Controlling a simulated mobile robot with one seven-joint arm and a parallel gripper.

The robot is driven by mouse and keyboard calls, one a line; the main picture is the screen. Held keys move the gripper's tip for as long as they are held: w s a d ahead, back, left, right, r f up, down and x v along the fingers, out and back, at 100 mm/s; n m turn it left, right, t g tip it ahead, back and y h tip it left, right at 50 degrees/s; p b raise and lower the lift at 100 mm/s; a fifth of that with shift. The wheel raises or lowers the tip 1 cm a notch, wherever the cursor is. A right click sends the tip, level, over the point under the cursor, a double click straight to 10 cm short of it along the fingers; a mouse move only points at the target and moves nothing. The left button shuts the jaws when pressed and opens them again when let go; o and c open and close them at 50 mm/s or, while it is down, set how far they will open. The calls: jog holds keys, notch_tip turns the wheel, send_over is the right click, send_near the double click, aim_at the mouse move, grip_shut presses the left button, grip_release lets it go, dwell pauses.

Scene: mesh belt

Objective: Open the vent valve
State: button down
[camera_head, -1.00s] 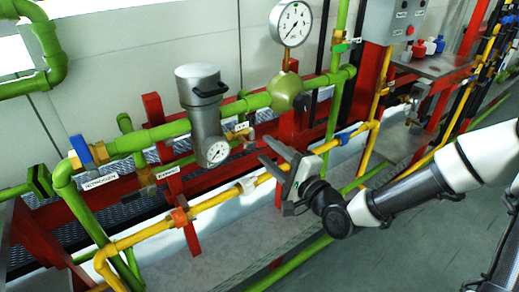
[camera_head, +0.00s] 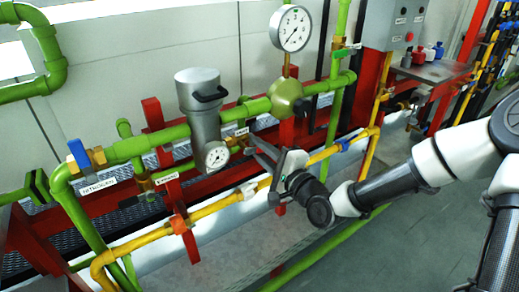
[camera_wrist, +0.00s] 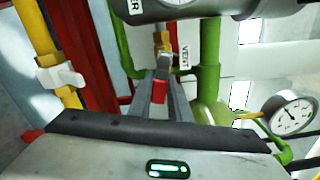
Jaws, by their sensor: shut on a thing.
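The vent valve (camera_head: 239,144) is a small brass fitting on the pipework right of the grey cylinder's lower gauge. Its VENT tag (camera_wrist: 185,47) is readable in the wrist view, next to the brass valve body (camera_wrist: 163,42). My gripper (camera_head: 252,147) reaches in from the right, with its fingers at the valve. In the wrist view, my gripper (camera_wrist: 163,72) has its two grey fingers close together, shut at the valve. A small red piece (camera_wrist: 159,92) shows between the fingers. The fingers hide much of the valve's handle, so its angle is not clear.
The grey cylinder (camera_head: 199,108) stands close left of my gripper. A yellow pipe (camera_head: 217,206) with a white-handled valve (camera_wrist: 61,77) runs below. A large gauge (camera_head: 290,28) rises above. A red frame and green pipes crowd the back. Grey floor at right is open.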

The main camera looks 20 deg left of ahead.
jog(key=shift+r+n+p, duration=0.35)
jog(key=shift+r+n, duration=0.05)
jog(key=shift+n, duration=0.4)
jog(key=shift+r+n, duration=0.1)
jog(key=shift+n, duration=0.8)
jog(key=c, duration=1.6)
grip_release()
jog(key=shift+d, duration=0.1)
jog(key=shift+c, duration=0.2)
jog(key=p+v, duration=1)
jog(key=v, duration=0.7)
jog(key=shift+d+p, duration=0.2)
jog(key=shift+p, duration=0.15)
